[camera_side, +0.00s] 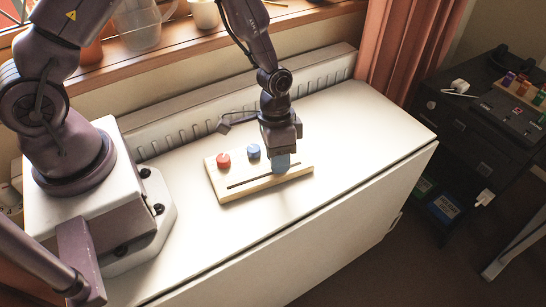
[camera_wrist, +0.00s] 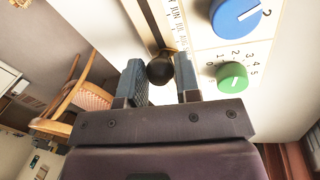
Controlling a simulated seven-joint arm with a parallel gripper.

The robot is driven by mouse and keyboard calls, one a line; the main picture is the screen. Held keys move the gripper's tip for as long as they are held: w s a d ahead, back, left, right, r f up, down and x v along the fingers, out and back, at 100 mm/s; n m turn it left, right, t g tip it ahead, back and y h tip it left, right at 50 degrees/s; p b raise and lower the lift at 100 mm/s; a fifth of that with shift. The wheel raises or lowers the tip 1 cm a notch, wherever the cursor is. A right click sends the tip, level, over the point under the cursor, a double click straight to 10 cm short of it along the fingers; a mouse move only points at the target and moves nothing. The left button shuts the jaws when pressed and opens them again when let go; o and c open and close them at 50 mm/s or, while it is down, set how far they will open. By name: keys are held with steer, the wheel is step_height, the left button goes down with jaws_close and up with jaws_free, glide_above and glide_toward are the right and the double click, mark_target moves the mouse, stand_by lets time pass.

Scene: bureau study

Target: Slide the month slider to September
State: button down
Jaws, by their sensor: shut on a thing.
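The slider's dark round knob (camera_wrist: 160,69) sits between the two blue-grey fingers of my gripper (camera_wrist: 161,80) in the wrist view. My gripper is shut on it. The slider's slot runs up from the knob beside a white month scale (camera_wrist: 177,22), on which JUN and JUL can be read; the month at the knob is not clear. In the side view my gripper (camera_side: 281,166) is down at the right part of the pale control board (camera_side: 232,193), over the slot (camera_side: 245,182). The fingers hide the slider knob there.
A red knob (camera_side: 223,160) and a blue knob (camera_side: 253,151) stand on the board behind the slot. A green dial (camera_wrist: 232,76) is close to the right finger in the wrist view. The white tabletop (camera_side: 350,130) right of the board is clear.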

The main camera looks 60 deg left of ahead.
steer(key=c, duration=0.8)
jaws_free()
steer(key=shift+w, duration=0.1)
steer(key=shift+r, duration=0.1)
steer(key=r, duration=0.4)
steer(key=a+r, duration=0.1)
steer(key=r, duration=0.3)
steer(key=a+r, duration=0.1)
steer(key=r, duration=0.3)
steer(key=shift+w+a+r, duration=0.15)
steer(key=shift+w+r, duration=0.15)
steer(key=shift+w, duration=0.1)
steer(key=s+a+r+n+t, duration=0.1)
steer(key=s+r+t, duration=0.1)
steer(key=s+r, duration=0.3)
steer(key=s+a+r+n+t+y, duration=0.1)
steer(key=s+a+r+t, duration=0.1)
steer(key=s+r, duration=0.3)
steer(key=s+a+r+n+t+y, duration=0.1)
steer(key=s+r+t, duration=0.1)
steer(key=s+r, duration=0.3)
steer(key=shift+a+r+n, duration=0.2)
steer(key=shift+r, duration=0.7)
steer(key=shift+a+r+n, duration=0.2)
steer(key=shift+r, duration=0.7)
